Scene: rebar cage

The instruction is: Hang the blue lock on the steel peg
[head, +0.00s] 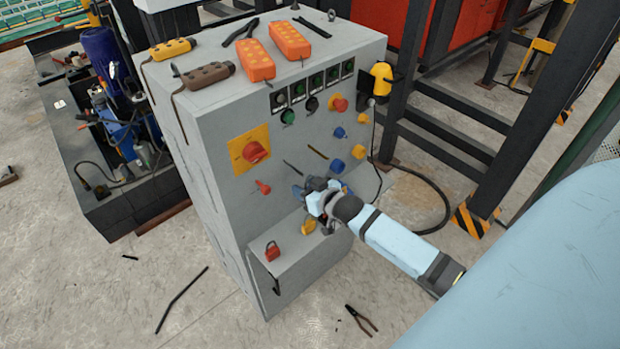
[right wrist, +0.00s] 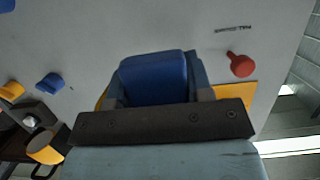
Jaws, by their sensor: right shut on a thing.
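The blue lock shows as a blue block (right wrist: 155,80) in the right wrist view, between the jaws. In the head view only a small blue part (head: 297,191) of it shows, beside the fingers. My right gripper (head: 312,193) is shut on it in front of the grey cabinet's front face, left of the blue and yellow knobs. I cannot make out the steel peg with certainty; the gripper and lock cover part of the panel. My left gripper is not in view.
The grey control cabinet (head: 215,125) has a lower ledge with a red lock (head: 272,251) and a yellow lock (head: 308,227). A red knob (head: 263,187) sticks out left of the gripper. A black cable (head: 437,190) and pliers (head: 361,319) lie on the floor.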

